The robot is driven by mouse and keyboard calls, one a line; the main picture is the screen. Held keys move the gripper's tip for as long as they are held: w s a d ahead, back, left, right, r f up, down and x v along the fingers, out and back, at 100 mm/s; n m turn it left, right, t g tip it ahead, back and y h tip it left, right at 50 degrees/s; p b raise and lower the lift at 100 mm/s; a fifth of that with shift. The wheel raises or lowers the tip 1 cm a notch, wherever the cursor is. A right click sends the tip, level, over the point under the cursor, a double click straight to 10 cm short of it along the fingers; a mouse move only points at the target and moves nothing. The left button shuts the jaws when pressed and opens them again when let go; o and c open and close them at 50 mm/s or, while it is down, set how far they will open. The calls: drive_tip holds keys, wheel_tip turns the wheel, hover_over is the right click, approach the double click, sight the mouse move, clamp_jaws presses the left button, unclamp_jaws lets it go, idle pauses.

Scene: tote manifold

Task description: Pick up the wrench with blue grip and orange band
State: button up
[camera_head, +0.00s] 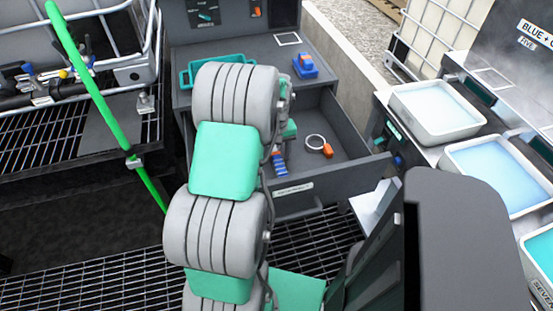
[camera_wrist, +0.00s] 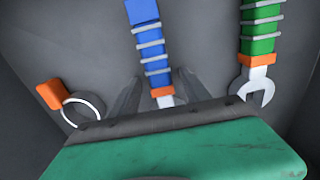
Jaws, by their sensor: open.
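The wrench with blue grip and orange band (camera_wrist: 147,38) lies in the open grey drawer, near the middle of the wrist view. Its blue grip has grey rings, and the orange band is close to my gripper; its metal head is hidden under the gripper body. My gripper (camera_wrist: 159,80) is open, with one dark finger to each side of this wrench near the band. No contact can be made out. In the head view, part of the blue grip (camera_head: 280,167) shows beside my arm, which hides most of my gripper.
A green-grip wrench with an orange band (camera_wrist: 262,40) lies to the right. A metal ring with an orange tag (camera_wrist: 82,108) lies to the left. The drawer (camera_head: 345,170) has raised walls. A teal tray (camera_head: 187,82) and a blue-and-orange item (camera_head: 305,67) stand above it.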

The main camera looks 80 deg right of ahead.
clamp_jaws()
idle(0.6)
